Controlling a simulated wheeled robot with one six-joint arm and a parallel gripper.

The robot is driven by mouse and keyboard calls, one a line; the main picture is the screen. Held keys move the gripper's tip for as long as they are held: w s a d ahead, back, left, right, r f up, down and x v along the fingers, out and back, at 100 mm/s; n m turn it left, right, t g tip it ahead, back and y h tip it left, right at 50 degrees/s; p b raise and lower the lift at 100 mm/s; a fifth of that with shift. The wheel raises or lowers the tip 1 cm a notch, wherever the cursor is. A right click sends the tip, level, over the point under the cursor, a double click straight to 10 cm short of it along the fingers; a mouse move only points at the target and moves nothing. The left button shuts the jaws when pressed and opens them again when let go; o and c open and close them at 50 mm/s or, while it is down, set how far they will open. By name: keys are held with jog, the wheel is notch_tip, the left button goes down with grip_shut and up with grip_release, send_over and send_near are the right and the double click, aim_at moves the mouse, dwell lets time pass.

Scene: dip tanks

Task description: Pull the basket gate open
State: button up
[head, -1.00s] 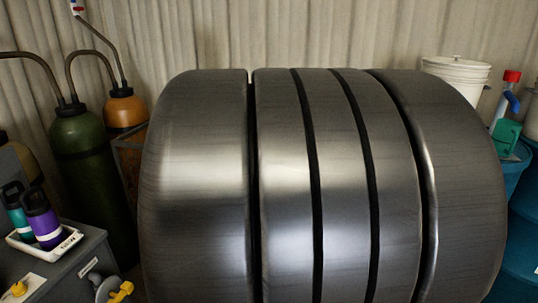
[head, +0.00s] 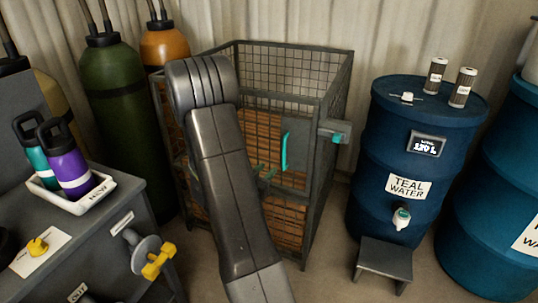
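The wire basket (head: 338,85) is a grey frame with mesh sides, standing against the back wall. Slatted brown material shows inside it. Its gate, on the front, carries a teal upright handle (head: 284,150) and looks in line with the front frame. A grey latch-like block (head: 334,130) sits at the right front post. My arm crosses the basket's left and middle front.
A blue teal-water drum (head: 416,130) stands right of the basket, with a small grey step (head: 384,262) before it. A grey cabinet (head: 105,225) with bottles in a white tray (head: 70,195) is at left. Gas cylinders (head: 112,75) stand behind. Some floor is clear between basket and step.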

aim_at(283, 153)
jog(key=shift+h, duration=0.6)
jog(key=x, duration=1.3)
jog(key=shift+w+a+f+b, duration=0.3)
jog(key=shift+w+f, duration=0.05)
jog(key=shift+w, duration=0.1)
grip_shut()
